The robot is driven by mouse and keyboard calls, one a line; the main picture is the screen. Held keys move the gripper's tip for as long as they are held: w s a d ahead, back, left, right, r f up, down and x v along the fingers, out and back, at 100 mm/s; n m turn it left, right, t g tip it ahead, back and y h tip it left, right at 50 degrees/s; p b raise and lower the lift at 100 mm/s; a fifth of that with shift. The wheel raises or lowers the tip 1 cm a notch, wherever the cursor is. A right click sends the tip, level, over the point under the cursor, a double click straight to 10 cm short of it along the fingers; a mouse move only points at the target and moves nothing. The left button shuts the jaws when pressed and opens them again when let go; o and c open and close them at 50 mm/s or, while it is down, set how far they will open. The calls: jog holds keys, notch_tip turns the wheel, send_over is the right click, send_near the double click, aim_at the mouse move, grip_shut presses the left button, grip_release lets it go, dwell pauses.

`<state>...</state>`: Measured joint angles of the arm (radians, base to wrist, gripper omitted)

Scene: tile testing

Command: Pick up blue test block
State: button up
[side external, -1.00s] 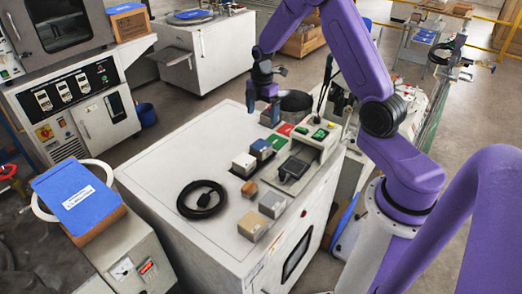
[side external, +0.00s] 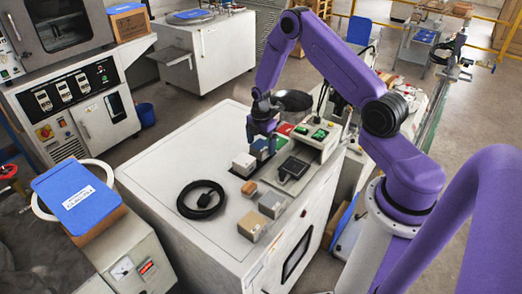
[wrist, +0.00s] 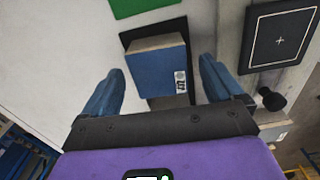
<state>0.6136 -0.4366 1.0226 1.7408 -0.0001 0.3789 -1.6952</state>
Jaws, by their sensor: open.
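The blue test block (side external: 259,150) stands beside a white block (side external: 244,163) on a dark pad on the white cabinet top. My gripper (side external: 262,139) is open, pointing down at the blue block. In the wrist view the fingers of my gripper (wrist: 160,66) lie to the left and right of the block, with a gap on each side. Their exact height against the block is hard to tell.
Green (side external: 277,142) and red (side external: 286,129) pads lie behind the block. A control box (side external: 318,138) and a black plate with a cross (wrist: 280,38) are to the right. A coiled black cable (side external: 201,199) and several small blocks (side external: 252,226) lie nearer. The cabinet's left top is clear.

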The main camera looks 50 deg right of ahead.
jog(key=shift+f, duration=1.25)
jog(key=shift+c, duration=0.3)
jog(key=c, duration=1.3)
jog(key=shift+r, duration=0.1)
